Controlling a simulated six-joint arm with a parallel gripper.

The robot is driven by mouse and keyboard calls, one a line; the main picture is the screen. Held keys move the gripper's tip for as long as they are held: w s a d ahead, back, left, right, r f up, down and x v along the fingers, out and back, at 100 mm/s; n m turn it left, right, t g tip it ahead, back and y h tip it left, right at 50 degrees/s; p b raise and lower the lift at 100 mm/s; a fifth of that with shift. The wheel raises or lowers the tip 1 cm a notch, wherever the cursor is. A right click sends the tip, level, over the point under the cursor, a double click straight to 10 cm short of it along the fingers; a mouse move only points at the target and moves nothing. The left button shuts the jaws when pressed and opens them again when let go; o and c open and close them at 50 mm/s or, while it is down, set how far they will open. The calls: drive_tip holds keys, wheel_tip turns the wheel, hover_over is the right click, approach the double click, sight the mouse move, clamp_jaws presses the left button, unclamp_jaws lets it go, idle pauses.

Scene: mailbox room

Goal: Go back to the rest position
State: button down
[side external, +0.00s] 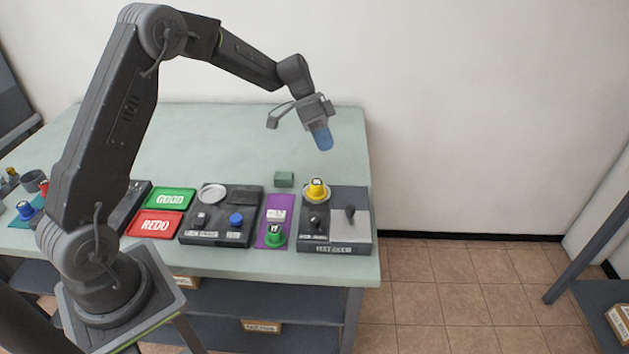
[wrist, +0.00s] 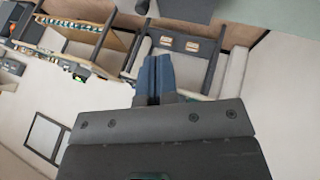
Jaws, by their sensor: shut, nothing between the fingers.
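My gripper (side external: 321,138) is raised above the right part of the table, clear of everything on it. Its blue fingers are together with nothing between them. They also show closed in the wrist view (wrist: 156,75), with the room beyond them. A yellow cup-shaped piece (side external: 317,190) sits on the right-hand dark station (side external: 335,246), below my gripper and apart from it.
The pale green table (side external: 240,130) is bare at the back. Along its front are a green GOOD tray (side external: 170,199), a red REDO tray (side external: 154,224), a button station (side external: 217,238), a purple mat (side external: 269,226) and a green block (side external: 284,179). A shelf (side external: 590,295) stands at right.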

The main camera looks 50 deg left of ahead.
drive_tip(key=s+d+r+n+t+y, duration=0.25)
drive_tip(key=s+d+r+y, duration=0.2)
drive_tip(key=s+r, duration=0.8)
drive_tip(key=s+d+n+t+y, duration=0.2)
drive_tip(key=s+n, duration=0.3)
drive_tip(key=s, duration=1.2)
drive_tip(key=shift+s+d+t, duration=0.15)
drive_tip(key=shift+s+t, duration=0.2)
drive_tip(key=c, duration=1.8)
unclamp_jaws()
